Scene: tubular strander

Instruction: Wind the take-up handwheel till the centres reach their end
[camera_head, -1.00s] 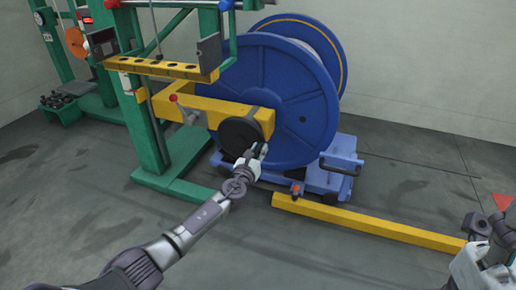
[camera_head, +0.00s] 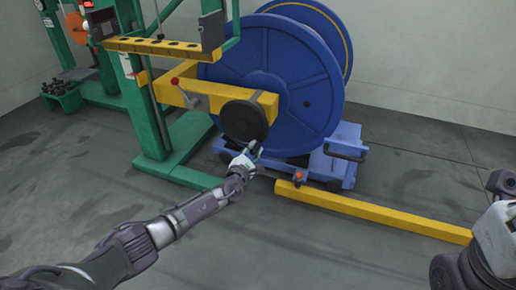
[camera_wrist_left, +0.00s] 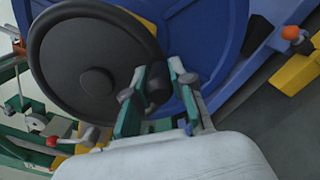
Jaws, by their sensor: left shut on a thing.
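The take-up handwheel (camera_head: 243,121) is a black disc on the end of the yellow arm (camera_head: 196,90), in front of the big blue reel (camera_head: 285,80). It also shows at the upper left of the left wrist view (camera_wrist_left: 60,60). My left gripper (camera_head: 254,149) is at the wheel's lower rim, shut on its dark handle (camera_wrist_left: 158,82). The centres cannot be made out. Part of my right arm shows at the lower right edge, but its fingers do not show.
A blue trolley (camera_head: 340,165) with a black handle stands under the reel. A yellow floor rail (camera_head: 385,217) runs right from it. The green frame (camera_head: 148,125) stands left of the wheel. The near floor is clear.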

